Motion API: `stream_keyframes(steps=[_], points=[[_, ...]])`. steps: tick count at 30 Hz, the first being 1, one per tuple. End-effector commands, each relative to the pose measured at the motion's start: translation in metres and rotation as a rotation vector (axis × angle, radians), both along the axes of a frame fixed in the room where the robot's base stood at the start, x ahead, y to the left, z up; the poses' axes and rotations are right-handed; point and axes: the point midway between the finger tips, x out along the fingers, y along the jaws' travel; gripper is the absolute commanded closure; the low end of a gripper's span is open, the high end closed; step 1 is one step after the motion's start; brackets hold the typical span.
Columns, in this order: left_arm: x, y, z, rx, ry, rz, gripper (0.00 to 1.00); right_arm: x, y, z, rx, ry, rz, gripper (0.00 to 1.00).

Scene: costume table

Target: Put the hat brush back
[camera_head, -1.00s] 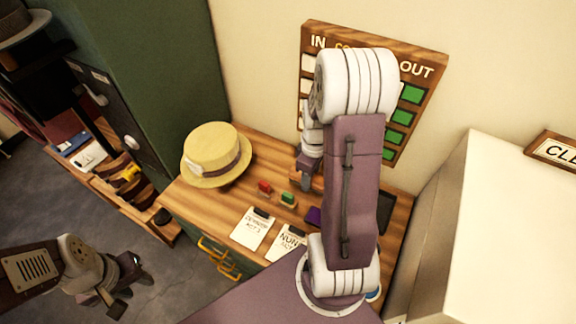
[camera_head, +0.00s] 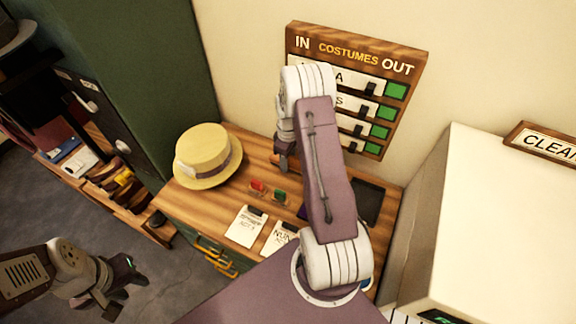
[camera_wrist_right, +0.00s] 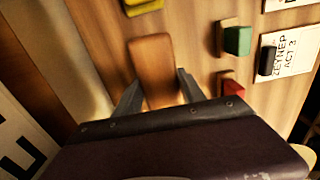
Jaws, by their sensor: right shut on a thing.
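The hat brush (camera_wrist_right: 152,62), a brown wooden block with rounded edges, is between the fingers of my right gripper (camera_wrist_right: 160,92) in the right wrist view. The gripper is shut on it. Its bristles are not visible, and I cannot tell whether it touches the table. In the head view my right gripper (camera_head: 283,160) is near the back of the wooden table (camera_head: 190,207), right of the straw hat (camera_head: 208,155), and largely hides the brush. My left gripper (camera_head: 122,286) is open and empty above the floor, left of the table.
Red (camera_head: 258,187) and green (camera_head: 280,195) blocks and paper cards (camera_head: 246,226) lie in front of my right gripper. A costumes board (camera_head: 365,90) hangs on the wall behind. A large pale box (camera_head: 490,210) stands right; a green cabinet (camera_head: 170,80) stands left.

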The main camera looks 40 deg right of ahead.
Motion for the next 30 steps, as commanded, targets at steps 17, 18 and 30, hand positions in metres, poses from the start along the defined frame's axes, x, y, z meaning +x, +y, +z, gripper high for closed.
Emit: stream_keyframes(steps=[17, 18, 30], points=[[0.000, 0.000, 0.008, 0.000, 0.000, 0.000, 0.64, 0.000, 0.000, -0.041, 0.000, -0.001, 0.000, 0.85], [0.000, 0.000, 0.007, 0.000, 0.000, 0.000, 0.64, 0.000, 0.000, -0.043, 0.000, -0.001, 0.000, 0.85], [0.000, 0.000, 0.007, 0.000, 0.000, 0.000, 0.64, 0.000, 0.000, -0.043, 0.000, -0.001, 0.000, 0.31]])
